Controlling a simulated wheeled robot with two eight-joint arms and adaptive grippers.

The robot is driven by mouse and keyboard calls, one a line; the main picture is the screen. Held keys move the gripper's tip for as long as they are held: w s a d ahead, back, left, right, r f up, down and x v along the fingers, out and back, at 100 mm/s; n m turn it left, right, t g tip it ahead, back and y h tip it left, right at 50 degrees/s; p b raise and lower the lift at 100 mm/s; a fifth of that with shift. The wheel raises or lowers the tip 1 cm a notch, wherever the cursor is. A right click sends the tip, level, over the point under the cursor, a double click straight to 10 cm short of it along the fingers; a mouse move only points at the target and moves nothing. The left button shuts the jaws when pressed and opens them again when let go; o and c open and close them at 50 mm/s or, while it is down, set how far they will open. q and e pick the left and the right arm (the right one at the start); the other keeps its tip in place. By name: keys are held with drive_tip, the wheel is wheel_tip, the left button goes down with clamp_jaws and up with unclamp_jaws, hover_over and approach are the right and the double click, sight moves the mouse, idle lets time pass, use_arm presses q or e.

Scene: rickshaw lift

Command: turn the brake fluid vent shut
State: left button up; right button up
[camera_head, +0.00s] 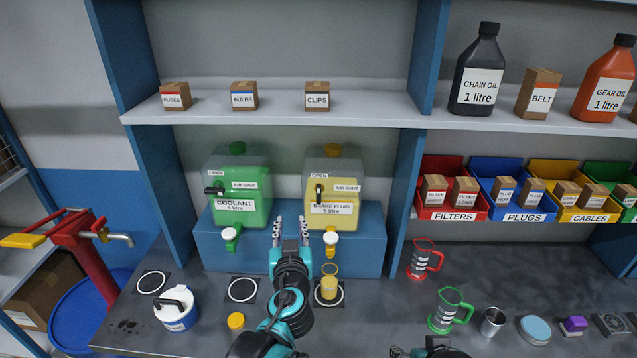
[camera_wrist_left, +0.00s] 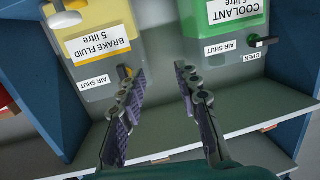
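The yellow brake fluid tank (camera_head: 345,180) stands on a blue step at the back. Its vent (camera_head: 318,192) is a short black lever on a yellow hub at the tank's left front, with an OPEN label above it and an AIR SHUT label to its right. The lever looks roughly upright. In the left wrist view, which is upside down, the vent (camera_wrist_left: 124,72) is partly hidden behind a finger. My left gripper (camera_head: 290,230) is open and empty, below and in front of the gap between the tanks. Its spread fingers also show in the left wrist view (camera_wrist_left: 158,78).
The green coolant tank (camera_head: 240,190) stands to the left, its black vent lever (camera_head: 214,190) pointing left. White-handled taps hang below both tanks. A yellow measuring cup (camera_head: 329,270) stands under the brake fluid tap. A blue-white can (camera_head: 176,310) and green jug (camera_head: 447,310) stand on the bench.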

sight(318, 195)
use_arm(q)
drive_tip(key=w+d+r+m+t+h, duration=0.1)
drive_tip(key=w+d+r+t+h, duration=0.1)
drive_tip(key=d, duration=0.4)
drive_tip(key=w, duration=0.7)
drive_tip(key=shift+w, duration=0.35)
clamp_jaws()
